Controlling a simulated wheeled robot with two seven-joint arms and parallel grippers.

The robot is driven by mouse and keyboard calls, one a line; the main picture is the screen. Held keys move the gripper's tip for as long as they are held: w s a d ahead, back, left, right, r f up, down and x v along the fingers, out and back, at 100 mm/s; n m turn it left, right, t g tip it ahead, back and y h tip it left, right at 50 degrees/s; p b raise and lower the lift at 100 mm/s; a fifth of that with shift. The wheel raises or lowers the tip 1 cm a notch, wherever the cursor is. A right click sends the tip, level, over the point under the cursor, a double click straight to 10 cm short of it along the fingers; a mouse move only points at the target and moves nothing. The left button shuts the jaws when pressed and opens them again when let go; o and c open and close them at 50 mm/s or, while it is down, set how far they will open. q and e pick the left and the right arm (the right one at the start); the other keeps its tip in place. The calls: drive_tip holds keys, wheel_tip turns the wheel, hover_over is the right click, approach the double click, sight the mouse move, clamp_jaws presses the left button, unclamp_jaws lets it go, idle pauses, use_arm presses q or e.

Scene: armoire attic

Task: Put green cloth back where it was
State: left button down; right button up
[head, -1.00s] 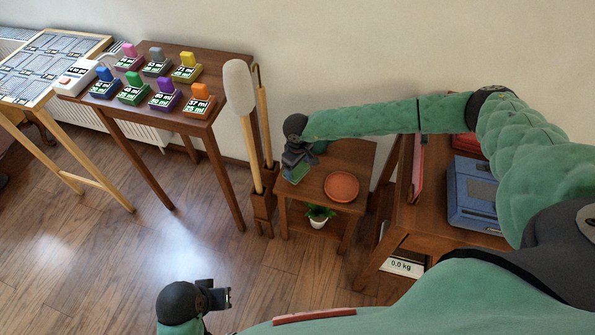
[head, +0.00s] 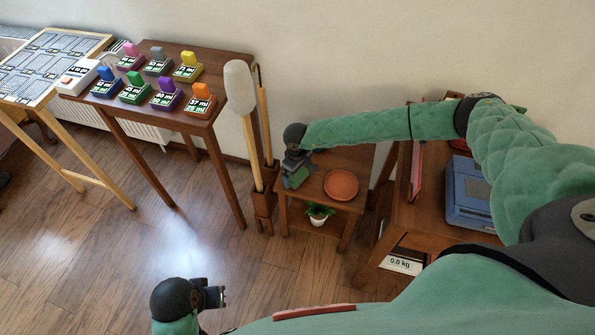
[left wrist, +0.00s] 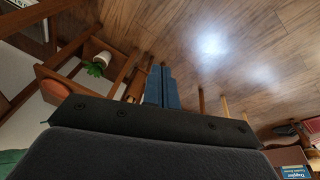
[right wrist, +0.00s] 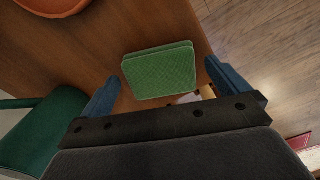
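The green cloth (right wrist: 160,72) is a small folded stack on the small wooden side table (right wrist: 110,45), near a table edge. It also shows in the head view (head: 299,178), partly covered by my right gripper (head: 294,172). In the right wrist view my right gripper (right wrist: 165,85) is open wide. One blue finger is on each side of the cloth, with gaps between the fingers and the cloth. My left gripper (left wrist: 162,88) has its blue fingers together, with nothing seen between them. It is over the floor at the bottom of the head view (head: 220,297).
A terracotta dish (head: 341,185) sits beside the cloth. A potted plant (head: 318,213) stands on the lower shelf. A stand with long-handled tools (head: 262,203) is just left of the table. A blue case (head: 470,190) is on the table at right. Floor between is clear.

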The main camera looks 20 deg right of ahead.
sight(297, 174)
drive_tip(key=shift+r, duration=0.1)
drive_tip(key=shift+r, duration=0.35)
use_arm(q)
drive_tip(key=shift+m+t+h, duration=0.3)
drive_tip(key=shift+t+h, duration=0.2)
drive_tip(key=shift+h, duration=0.1)
drive_tip(key=shift+w+d+f+b, duration=0.25)
drive_tip(key=shift+d+f+b, duration=0.2)
drive_tip(key=shift+d+f, duration=0.25)
drive_tip(key=shift+w+d+f+b, duration=0.25)
drive_tip(key=shift+d+f+b, duration=0.25)
drive_tip(key=shift+d+f, duration=0.2)
drive_tip(key=shift+w+d+f+b, duration=0.25)
drive_tip(key=shift+d+f+b, duration=0.2)
drive_tip(key=shift+d+f, duration=0.2)
use_arm(e)
wheel_tip(297, 174, up, 11)
drive_tip(key=shift+r, duration=0.15)
use_arm(q)
drive_tip(key=shift+w+a, duration=0.1)
drive_tip(key=shift+a, duration=0.05)
